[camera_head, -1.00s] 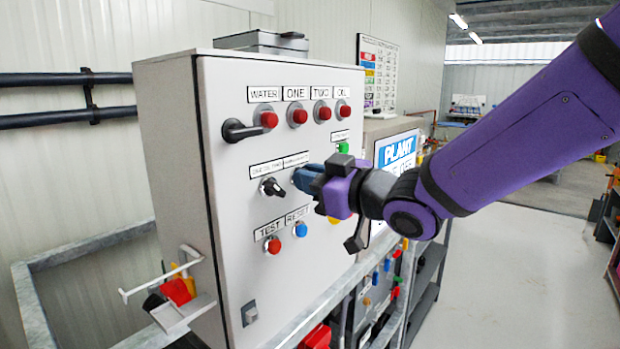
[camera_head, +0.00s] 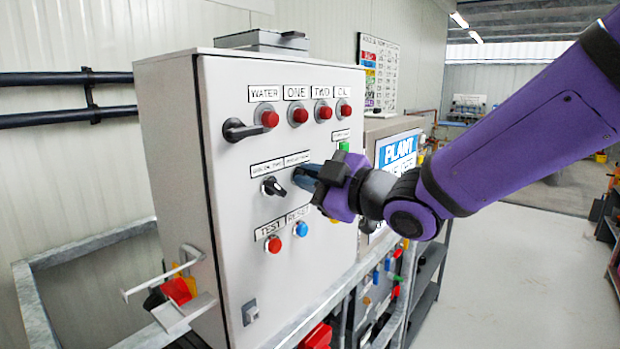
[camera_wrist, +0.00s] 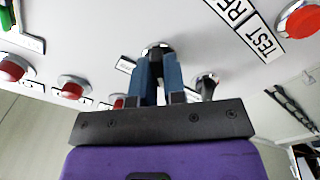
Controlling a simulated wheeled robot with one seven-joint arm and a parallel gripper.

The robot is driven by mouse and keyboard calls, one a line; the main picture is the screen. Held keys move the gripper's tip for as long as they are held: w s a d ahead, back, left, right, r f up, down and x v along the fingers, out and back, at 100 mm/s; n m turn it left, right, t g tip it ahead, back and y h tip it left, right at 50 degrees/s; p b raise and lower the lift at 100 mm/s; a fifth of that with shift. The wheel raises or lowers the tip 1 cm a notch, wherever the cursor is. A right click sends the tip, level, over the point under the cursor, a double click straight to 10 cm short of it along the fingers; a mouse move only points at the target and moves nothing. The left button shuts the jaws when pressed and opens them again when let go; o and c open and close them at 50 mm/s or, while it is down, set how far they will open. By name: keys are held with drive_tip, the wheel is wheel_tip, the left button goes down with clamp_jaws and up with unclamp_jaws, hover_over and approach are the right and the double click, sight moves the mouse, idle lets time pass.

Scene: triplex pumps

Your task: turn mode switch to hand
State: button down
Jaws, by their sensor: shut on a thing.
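The mode switch (camera_wrist: 156,46) is on the front of a light grey control cabinet (camera_head: 225,215). My gripper (camera_head: 303,177) is at the switch, just right of another black rotary switch (camera_head: 272,187). The fingers (camera_wrist: 158,75) are shut on the mode switch knob, close to the panel. The label above the switch is too small to read, so I cannot tell which position it points to.
Red lamps (camera_head: 299,116) and a black handle (camera_head: 240,130) are above. A red button (camera_head: 273,245) and a blue button (camera_head: 300,229) sit below. A green button (camera_head: 343,147) is close above my gripper. A metal rail runs along the cabinet's lower front.

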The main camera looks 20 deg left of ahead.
drive_tip(key=c, duration=1.2)
unclamp_jaws()
drive_tip(key=v, duration=1)
drive_tip(key=shift+s+d, duration=0.15)
drive_tip(key=shift+d, duration=0.25)
